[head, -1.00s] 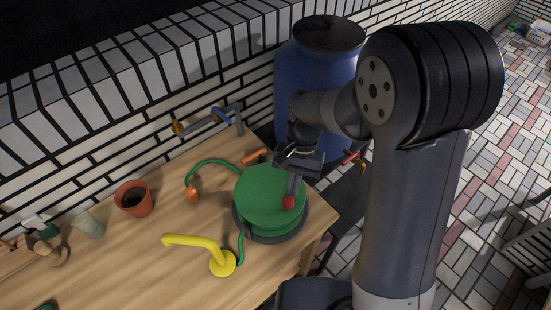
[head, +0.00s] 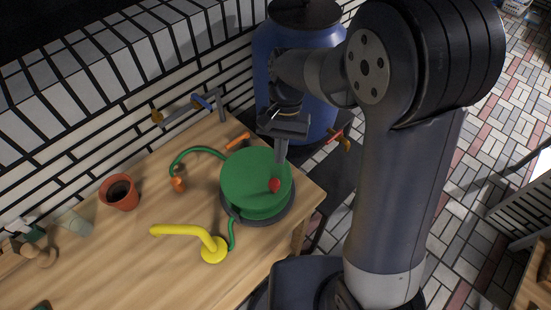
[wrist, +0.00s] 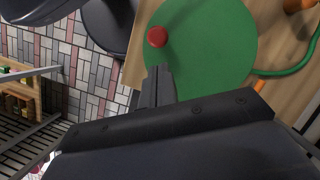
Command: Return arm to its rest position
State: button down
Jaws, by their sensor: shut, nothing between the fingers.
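My gripper (head: 281,158) hangs over the right part of the green hose reel (head: 252,188) on the wooden table. Its fingers are shut with nothing between them and point down. In the wrist view the shut fingers (wrist: 157,82) show in front of the green reel top (wrist: 212,45), near its red knob (wrist: 157,37). The red knob also shows in the head view (head: 274,185), just below the fingertips. I cannot tell whether the fingers touch the reel. My arm reaches in from the right, with its elbow raised.
A blue barrel (head: 300,75) stands behind the reel by the brick wall. A wall tap (head: 195,105) is above the table (head: 130,265). A yellow hook-shaped piece (head: 185,232), a terracotta pot (head: 121,194) and a green hose (head: 190,153) are on the table. Paved floor is at right.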

notch_tip(320, 180, up, 6)
send_over(279, 168)
jog(key=shift+d+f, duration=0.1)
jog(key=shift+d, duration=0.25)
jog(key=x, duration=1.1)
jog(key=shift+w, duration=0.1)
